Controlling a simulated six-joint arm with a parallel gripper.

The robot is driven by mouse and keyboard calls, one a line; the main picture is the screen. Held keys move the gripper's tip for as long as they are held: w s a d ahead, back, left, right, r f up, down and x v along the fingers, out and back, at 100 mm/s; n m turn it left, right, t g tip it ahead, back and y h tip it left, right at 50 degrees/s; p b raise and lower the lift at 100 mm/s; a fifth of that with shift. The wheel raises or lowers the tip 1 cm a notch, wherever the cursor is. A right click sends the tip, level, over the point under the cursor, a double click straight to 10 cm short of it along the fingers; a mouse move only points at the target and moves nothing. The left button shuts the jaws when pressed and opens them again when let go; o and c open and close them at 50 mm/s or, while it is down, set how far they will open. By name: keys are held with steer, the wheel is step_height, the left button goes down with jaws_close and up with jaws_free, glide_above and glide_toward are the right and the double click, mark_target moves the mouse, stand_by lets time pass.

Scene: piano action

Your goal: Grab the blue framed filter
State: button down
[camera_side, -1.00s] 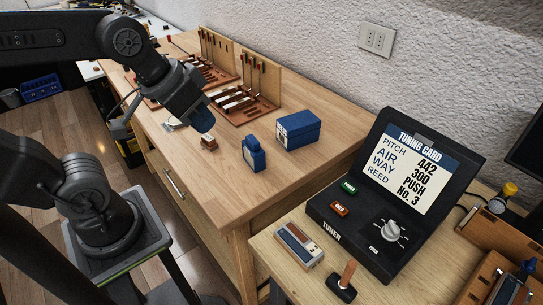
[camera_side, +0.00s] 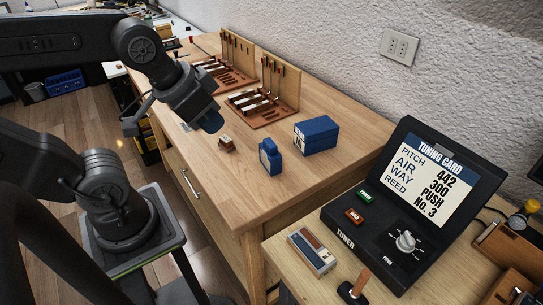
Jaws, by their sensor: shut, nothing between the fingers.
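I cannot make out a blue framed filter for certain. A small upright blue container (camera_side: 270,158) stands on the wooden bench, and a larger blue box (camera_side: 316,135) lies to its right. A small wooden block (camera_side: 226,143) sits just below and right of the gripper. The fingertips are small and dark in this view.
Two wooden racks with tools and pale bars (camera_side: 262,108) stand behind against the wall. A black tuner (camera_side: 400,228) and a small striped case (camera_side: 311,250) are on the lower table at right. The bench front is clear.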

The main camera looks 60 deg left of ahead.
steer(key=c, duration=1.9)
jaws_free()
steer(key=o, duration=1.2)
steer(key=m+g+y, duration=0.4)
steer(key=m+g, duration=0.1)
steer(key=m, duration=1.5)
glide_toward(271, 143)
steer(key=shift+y, duration=0.3)
steer(key=x, duration=0.7)
steer(key=shift+d+x, duration=0.15)
steer(key=shift+x, duration=1.3)
steer(key=shift+d+x, duration=0.15)
steer(key=shift+x, duration=1.35)
